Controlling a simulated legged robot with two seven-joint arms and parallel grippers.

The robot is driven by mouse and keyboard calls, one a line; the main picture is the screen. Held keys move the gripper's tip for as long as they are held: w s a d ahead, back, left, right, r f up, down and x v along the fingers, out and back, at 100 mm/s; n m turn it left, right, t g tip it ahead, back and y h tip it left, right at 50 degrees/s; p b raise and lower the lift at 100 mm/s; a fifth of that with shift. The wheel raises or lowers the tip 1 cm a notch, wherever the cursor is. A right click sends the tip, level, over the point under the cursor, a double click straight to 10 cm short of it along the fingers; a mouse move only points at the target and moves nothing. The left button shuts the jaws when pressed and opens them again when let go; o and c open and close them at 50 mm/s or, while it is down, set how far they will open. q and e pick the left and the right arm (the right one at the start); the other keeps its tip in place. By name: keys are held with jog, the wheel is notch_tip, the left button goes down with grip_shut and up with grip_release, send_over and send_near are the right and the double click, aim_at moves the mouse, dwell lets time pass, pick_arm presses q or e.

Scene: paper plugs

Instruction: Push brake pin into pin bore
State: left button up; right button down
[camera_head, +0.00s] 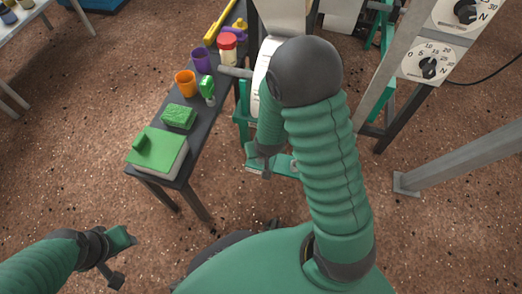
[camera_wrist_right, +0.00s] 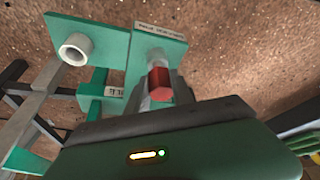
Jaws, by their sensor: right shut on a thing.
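Directly beyond the red end is a pale round collar (camera_wrist_right: 157,56) on a green plate (camera_wrist_right: 141,62); I cannot tell whether pin and collar touch. A second pale hollow collar (camera_wrist_right: 75,48) sits on a green plate at the left. In the head view my right arm hides the pin. My left gripper (camera_head: 124,259) is open and empty above the floor.
A narrow dark bench (camera_head: 174,176) at the left holds a green sponge (camera_head: 179,117), an orange cup (camera_head: 186,83), a purple cup (camera_head: 201,60) and a spray bottle (camera_head: 207,90). A grey machine post (camera_head: 460,160) stands at the right. Brown floor lies open at the lower left.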

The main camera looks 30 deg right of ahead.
jog(key=shift+f+b, duration=0.5)
jog(key=shift+f, duration=0.3)
jog(key=c, duration=1)
grip_release()
jog(key=shift+c, duration=0.2)
jog(key=shift+r, duration=0.1)
notch_tip(320, 180, up, 6)
jog(key=p, duration=0.5)
jog(key=shift+f+p, duration=0.2)
jog(key=shift+p, duration=0.2)
jog(key=shift+f, duration=0.1)
